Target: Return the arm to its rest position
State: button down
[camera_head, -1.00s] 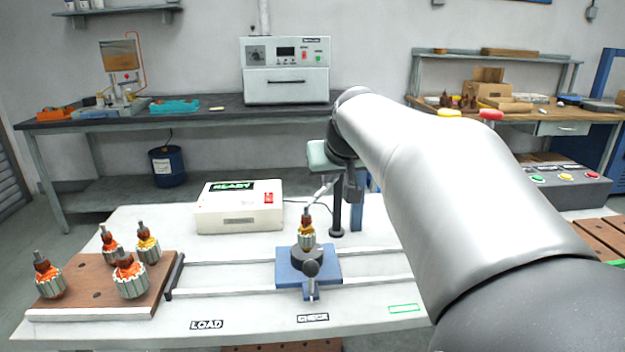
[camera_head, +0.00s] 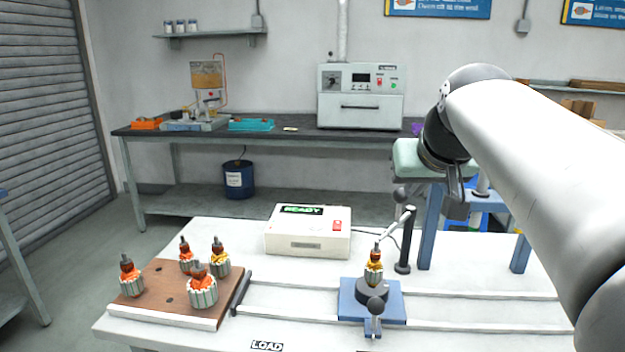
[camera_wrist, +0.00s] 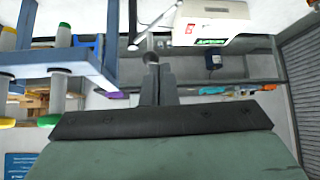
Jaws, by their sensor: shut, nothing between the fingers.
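My gripper (camera_wrist: 154,72) shows in the wrist view with its two dark fingers together and nothing between them. In the head view my white arm reaches in from the right, with the pale green hand above the table behind the blue fixture (camera_head: 394,308). The hand is apart from the armature (camera_head: 374,268), which stands upright in that fixture.
Several armatures (camera_head: 202,288) stand on a brown board (camera_head: 160,309) at left. A white READY box (camera_head: 308,243), a dark post (camera_head: 403,255) and a blue frame (camera_head: 428,235) stand near the hand. A back bench (camera_head: 270,137) carries a control unit (camera_head: 361,97).

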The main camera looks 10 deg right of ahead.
jog(key=s+a+f+n+g+y, duration=0.1)
jog(key=s+a+f+g, duration=0.2)
jog(key=f, duration=0.6)
jog(key=s+a+f+g, duration=0.1)
jog(key=s+a+f, duration=0.1)
jog(key=a+f, duration=0.45)
jog(key=s+a+f+n+g+y, duration=0.1)
jog(key=s+a+f+g, duration=0.15)
jog(key=f, duration=0.75)
jog(key=s+a+f+n+g, duration=0.1)
jog(key=s+a+f+g, duration=0.1)
jog(key=s+f, duration=0.7)
notch_tip(320, 180, up, 19)
jog(key=a+p, duration=0.1)
jog(key=p, duration=1.6)
jog(key=shift+w, duration=0.2)
